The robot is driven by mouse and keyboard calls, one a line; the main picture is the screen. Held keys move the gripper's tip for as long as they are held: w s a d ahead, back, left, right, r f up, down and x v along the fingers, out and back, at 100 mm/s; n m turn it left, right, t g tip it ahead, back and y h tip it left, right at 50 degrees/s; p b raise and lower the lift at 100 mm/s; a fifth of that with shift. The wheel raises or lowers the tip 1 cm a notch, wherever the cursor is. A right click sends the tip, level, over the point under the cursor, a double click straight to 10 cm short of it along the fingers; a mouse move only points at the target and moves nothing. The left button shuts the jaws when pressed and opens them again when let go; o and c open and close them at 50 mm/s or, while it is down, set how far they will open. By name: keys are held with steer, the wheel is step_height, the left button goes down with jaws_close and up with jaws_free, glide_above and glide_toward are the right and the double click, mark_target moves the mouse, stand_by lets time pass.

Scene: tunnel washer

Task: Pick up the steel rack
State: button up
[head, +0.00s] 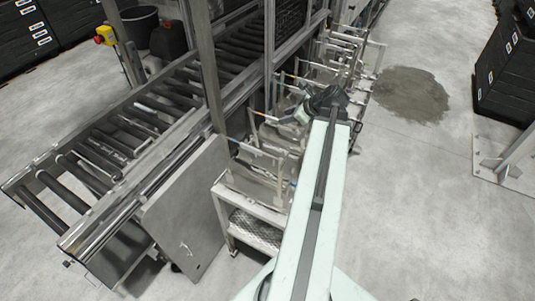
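Several thin steel wire racks or frames stand in a row beside the washer line. One steel rack (262,162) with upright bars shows just left of my arm, over a low steel stand. More steel frames (345,62) stand farther back. I cannot tell which one the task means. My arm reaches forward over this row, and my gripper (300,115) is at its far end, small and dark, among the frames. Its fingers are too small to read, and I cannot tell whether it touches a rack. My arm hides part of the row.
A roller conveyor (110,140) runs along the left, with a grey panel (187,212) at its near side. A low steel step (255,232) stands left of my arm. Black crates (505,65) stand at the right, near a wet patch (408,92). The floor at right is mostly clear.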

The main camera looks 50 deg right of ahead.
mark_target(276, 119)
steer(key=b+x, duration=0.5)
steer(key=x, duration=0.4)
steer(key=shift+b, duration=0.3)
steer(key=shift+r, duration=0.2)
jaws_close()
stand_by(1.0)
